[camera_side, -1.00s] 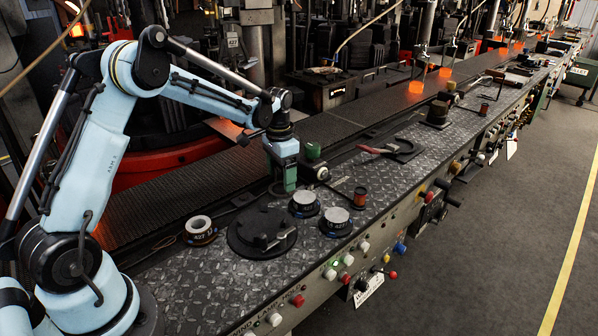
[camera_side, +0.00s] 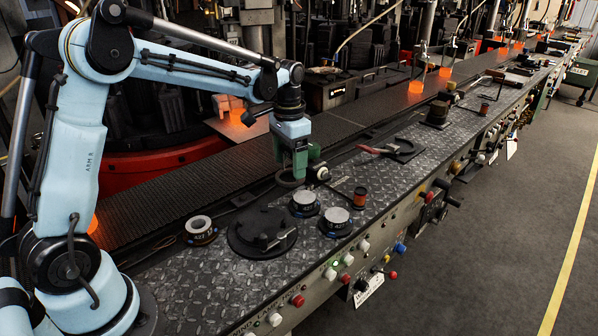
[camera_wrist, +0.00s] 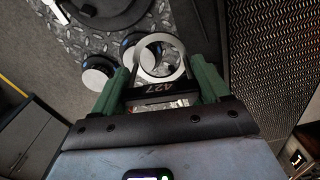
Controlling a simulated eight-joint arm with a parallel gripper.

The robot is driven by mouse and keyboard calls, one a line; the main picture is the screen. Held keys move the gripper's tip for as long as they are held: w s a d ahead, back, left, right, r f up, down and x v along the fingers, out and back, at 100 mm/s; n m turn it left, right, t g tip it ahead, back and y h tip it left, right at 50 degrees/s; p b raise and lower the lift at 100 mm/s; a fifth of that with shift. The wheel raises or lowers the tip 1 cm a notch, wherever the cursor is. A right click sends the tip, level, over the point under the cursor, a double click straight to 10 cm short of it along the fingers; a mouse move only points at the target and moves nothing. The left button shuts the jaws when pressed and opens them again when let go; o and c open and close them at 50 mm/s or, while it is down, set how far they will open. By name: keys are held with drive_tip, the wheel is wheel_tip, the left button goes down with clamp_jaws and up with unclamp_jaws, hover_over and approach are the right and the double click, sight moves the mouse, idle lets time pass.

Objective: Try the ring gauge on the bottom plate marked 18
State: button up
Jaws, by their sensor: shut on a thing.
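My gripper (camera_side: 303,164) is shut on the ring gauge (camera_side: 289,180). In the wrist view the gauge (camera_wrist: 181,57) is a grey open ring with a dark block marked 427 between the green fingers (camera_wrist: 159,88). I cannot tell whether it clears the bench. Two silver-topped round plates with dark labelled rims, one at left (camera_side: 304,199) and one at right (camera_side: 336,214), stand nearer the front. Both also show in the wrist view, partly hidden. Their small labels are hard to read; the right one seems to carry 18.
A large dark round plate (camera_side: 244,240) with a raised handle lies left of the two plates. A red-brown spool (camera_side: 360,197) and red-handled tool (camera_side: 375,149) lie to the right.

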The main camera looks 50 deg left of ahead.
drive_tip(key=s+d+r, duration=0.2)
drive_tip(key=d+r, duration=0.2)
drive_tip(key=d, duration=0.2)
drive_tip(key=m, duration=0.3)
hover_over(304, 197)
drive_tip(key=shift+f, duration=3.2)
drive_tip(key=shift+f, duration=0.65)
drive_tip(key=shift+r, duration=0.15)
drive_tip(key=shift+r, duration=2.4)
